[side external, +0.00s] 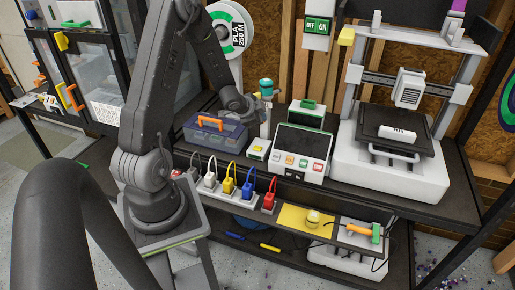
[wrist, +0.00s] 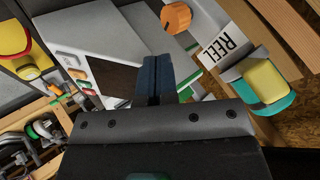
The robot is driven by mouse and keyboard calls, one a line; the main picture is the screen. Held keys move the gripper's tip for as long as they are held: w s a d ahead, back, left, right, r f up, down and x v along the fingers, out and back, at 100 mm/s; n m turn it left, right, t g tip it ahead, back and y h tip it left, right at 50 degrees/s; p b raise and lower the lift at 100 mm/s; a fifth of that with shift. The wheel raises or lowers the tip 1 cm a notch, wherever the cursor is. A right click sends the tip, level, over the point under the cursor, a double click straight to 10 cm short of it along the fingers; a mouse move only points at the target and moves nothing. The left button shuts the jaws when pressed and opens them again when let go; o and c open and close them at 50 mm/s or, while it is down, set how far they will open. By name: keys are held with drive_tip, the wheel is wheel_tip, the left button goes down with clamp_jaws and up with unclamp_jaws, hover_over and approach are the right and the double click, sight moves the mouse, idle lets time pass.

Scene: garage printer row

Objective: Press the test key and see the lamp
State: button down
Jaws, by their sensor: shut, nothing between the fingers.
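My gripper (side external: 250,108) is above the bench, beside the grey post with the teal cap (side external: 266,84). In the wrist view its dark blue fingers (wrist: 153,78) are together and empty. A white console (side external: 299,152) with a dark screen and a row of coloured keys (side external: 302,163) stands to the right of the gripper. The console keys (wrist: 76,76) also show at the left of the wrist view. The key labels are too small to read, so I cannot tell which is the test key. No lamp is clearly seen lit.
A small white box with a yellow button (side external: 258,149) stands left of the console. A blue toolbox (side external: 215,132) is further left. Coloured plugs sit in a power strip (side external: 211,187) at the front edge. A white printer (side external: 388,168) stands at the right.

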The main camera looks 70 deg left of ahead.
sight(258, 148)
drive_tip(key=shift+s+a+f, duration=0.2)
drive_tip(key=shift+a+f, duration=0.1)
drive_tip(key=shift+f, duration=0.4)
drive_tip(key=shift+f, duration=4.4)
drive_tip(key=shift+f, duration=0.1)
drive_tip(key=shift+f, duration=0.3)
drive_tip(key=shift+f, duration=0.4)
drive_tip(key=shift+r, duration=0.85)
